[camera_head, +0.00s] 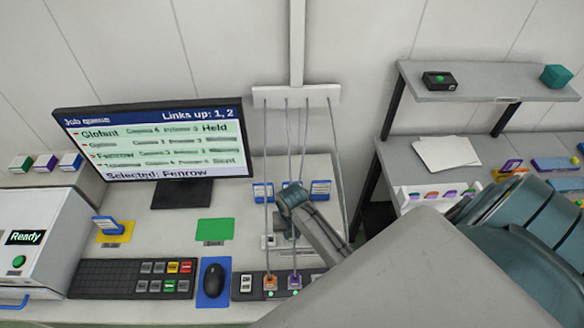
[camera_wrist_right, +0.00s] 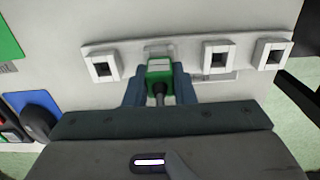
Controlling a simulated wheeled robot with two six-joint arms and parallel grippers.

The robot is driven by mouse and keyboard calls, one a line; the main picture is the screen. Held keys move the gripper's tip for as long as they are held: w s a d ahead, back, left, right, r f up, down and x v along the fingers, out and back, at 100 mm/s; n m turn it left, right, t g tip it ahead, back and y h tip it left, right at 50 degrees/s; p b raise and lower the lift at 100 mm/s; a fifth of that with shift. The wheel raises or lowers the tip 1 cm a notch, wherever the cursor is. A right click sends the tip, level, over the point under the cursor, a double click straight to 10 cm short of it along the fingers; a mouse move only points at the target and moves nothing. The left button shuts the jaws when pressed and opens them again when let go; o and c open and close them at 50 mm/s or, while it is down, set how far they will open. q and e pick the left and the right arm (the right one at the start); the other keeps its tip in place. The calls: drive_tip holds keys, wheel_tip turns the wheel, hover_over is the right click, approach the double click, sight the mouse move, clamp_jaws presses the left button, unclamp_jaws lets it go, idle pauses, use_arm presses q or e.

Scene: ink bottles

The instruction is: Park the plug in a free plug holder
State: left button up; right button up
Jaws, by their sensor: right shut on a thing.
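My right gripper (camera_wrist_right: 159,88) is shut on a green plug (camera_wrist_right: 159,69), one finger on each side, with a dark cable running back from it. A pale holder strip (camera_wrist_right: 135,46) lies ahead. Its left holder (camera_wrist_right: 103,69), third holder (camera_wrist_right: 217,58) and right holder (camera_wrist_right: 270,54) look empty. The plug overlaps the second holder from the left; I cannot tell whether it is inserted. In the head view my right arm hides the fingertips, the green plug and most of the strip (camera_head: 269,241). My left gripper is not in view.
Several cables hang from a white bar (camera_head: 297,95). An orange plug (camera_head: 270,283) and a purple plug (camera_head: 294,283) stand in the front panel. A mouse (camera_head: 213,279), keyboard (camera_head: 130,278) and monitor (camera_head: 153,142) are to the left. Small labelled boxes stand behind my wrist.

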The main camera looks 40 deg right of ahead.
drive_tip(key=shift+f, duration=0.15)
idle(0.5)
drive_tip(key=o, duration=1.4)
drive_tip(key=shift+r, duration=4)
